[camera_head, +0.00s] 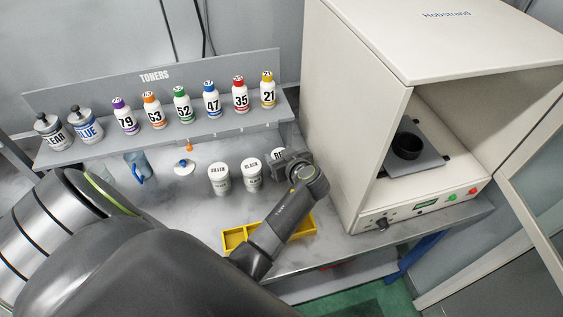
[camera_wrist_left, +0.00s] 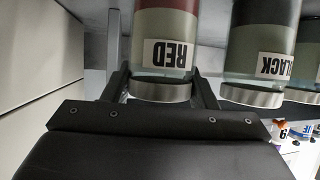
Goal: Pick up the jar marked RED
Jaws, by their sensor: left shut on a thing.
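The jar marked RED (camera_wrist_left: 165,50) shows upside down in the left wrist view, with a red band, a clear lower part and a grey lid. In the head view only part of its white lid and label (camera_head: 278,154) shows, the rest behind my gripper. My left gripper (camera_head: 293,163) is shut on this jar, one finger on each side near the lid. I cannot tell whether the jar is off the table. Beside it stands a jar marked BLACK (camera_head: 252,174), also in the left wrist view (camera_wrist_left: 262,45). My right gripper is not in view.
A third white-lidded jar (camera_head: 219,178) stands left of BLACK. A yellow tray (camera_head: 234,238) lies in front, partly under my arm. Numbered toner bottles (camera_head: 182,105) line the back shelf. A white oven (camera_head: 350,130) with a dark bowl (camera_head: 407,146) inside stands close on the right.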

